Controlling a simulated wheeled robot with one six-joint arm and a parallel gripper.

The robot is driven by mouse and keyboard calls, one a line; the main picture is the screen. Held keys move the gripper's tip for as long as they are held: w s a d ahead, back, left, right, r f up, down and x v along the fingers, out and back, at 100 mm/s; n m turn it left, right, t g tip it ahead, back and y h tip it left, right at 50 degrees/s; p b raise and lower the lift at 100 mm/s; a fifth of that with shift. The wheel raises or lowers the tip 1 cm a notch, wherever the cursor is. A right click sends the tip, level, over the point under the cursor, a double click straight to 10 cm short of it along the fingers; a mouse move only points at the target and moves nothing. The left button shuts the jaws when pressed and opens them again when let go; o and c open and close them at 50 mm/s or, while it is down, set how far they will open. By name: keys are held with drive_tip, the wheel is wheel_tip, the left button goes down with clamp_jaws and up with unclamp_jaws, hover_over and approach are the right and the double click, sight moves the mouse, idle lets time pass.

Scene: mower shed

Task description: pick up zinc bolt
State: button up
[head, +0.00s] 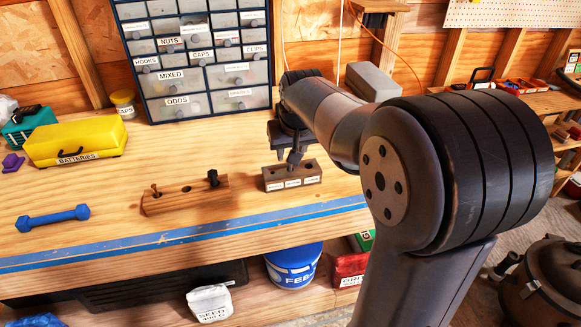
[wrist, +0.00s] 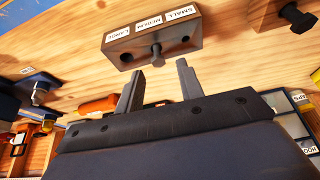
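A dark block (wrist: 125,52) with labels SMALL, MEDIUM and LARGE shows in the wrist view; in the head view this block (head: 291,182) stands on the bench below my arm. A grey bolt (wrist: 156,51), which looks like the zinc bolt, stands in its middle hole, head outward. My gripper (wrist: 159,66) is open, its two fingers apart and empty, with the bolt just ahead of the gap. In the head view my gripper (head: 288,148) is above the block and partly hides the bolt.
A wooden rack (head: 175,200) left of the block holds a brownish bolt (head: 155,190) and a black bolt (head: 213,177). A blue dumbbell-shaped object (head: 53,218) and a yellow batteries box (head: 75,140) lie farther left. A drawer cabinet (head: 195,55) stands behind. Blue tape marks the bench's front edge.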

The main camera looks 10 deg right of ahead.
sight(290, 169)
drive_tip(key=x, duration=0.5)
drive_tip(key=shift+d+p, duration=0.15)
drive_tip(key=shift+p, duration=0.2)
drive_tip(key=shift+c, duration=0.3)
clamp_jaws()
